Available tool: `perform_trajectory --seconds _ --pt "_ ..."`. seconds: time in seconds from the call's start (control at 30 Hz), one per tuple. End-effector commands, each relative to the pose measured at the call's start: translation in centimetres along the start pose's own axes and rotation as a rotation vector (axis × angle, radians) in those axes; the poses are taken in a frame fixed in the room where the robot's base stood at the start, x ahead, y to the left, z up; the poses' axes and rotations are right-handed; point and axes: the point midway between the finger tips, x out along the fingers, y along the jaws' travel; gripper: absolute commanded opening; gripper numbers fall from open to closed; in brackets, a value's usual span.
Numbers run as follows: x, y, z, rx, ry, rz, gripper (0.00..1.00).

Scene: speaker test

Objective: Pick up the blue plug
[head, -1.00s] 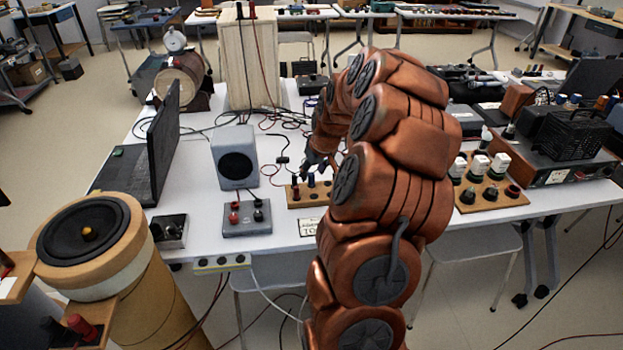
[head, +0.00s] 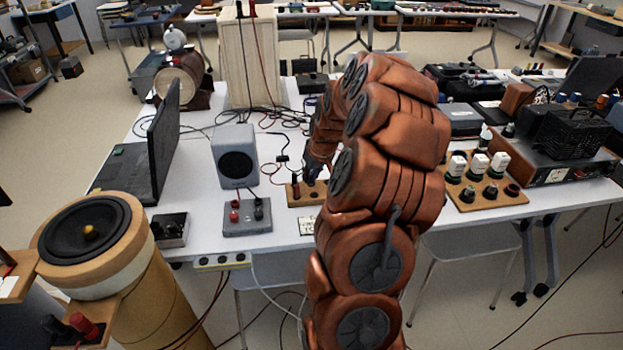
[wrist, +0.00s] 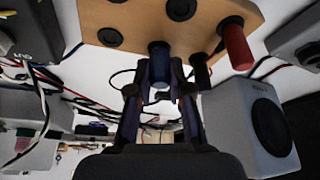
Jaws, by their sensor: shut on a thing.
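The blue plug (wrist: 159,53) shows in the wrist view between my fingertips, its end against the wooden board (wrist: 125,14). I cannot tell whether it is still seated in its socket. My gripper (wrist: 160,78) is shut on it. In the head view my gripper (head: 312,174) is at the right part of the same board (head: 303,199), partly behind my arm, and the plug is hidden there. A red plug (wrist: 236,47) stands on the board beside the blue one, with a dark plug (wrist: 201,72) near it.
A grey speaker (head: 235,157) and a grey terminal box (head: 246,216) stand left of the board. A laptop (head: 163,125) is farther left. Loose cables (head: 282,150) lie behind. A board with white-topped parts (head: 487,192) is to the right.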

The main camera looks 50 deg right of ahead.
Motion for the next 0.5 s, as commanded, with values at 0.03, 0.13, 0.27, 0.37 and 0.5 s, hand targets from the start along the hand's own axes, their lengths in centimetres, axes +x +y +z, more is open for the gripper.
perform_trajectory --seconds 0.03,0.13,0.27,0.37,0.5 --pt "0.0 0.0 0.0 0.0 0.0 0.0 0.0" --pt "0.0 0.0 0.0 0.0 0.0 0.0 0.0" --pt "-0.2 0.0 -0.1 0.0 0.001 0.0 0.0" --pt "-0.7 0.0 -0.3 0.0 0.002 0.001 0.0" --pt "-1.8 0.1 -0.9 0.0 0.006 0.003 0.0"
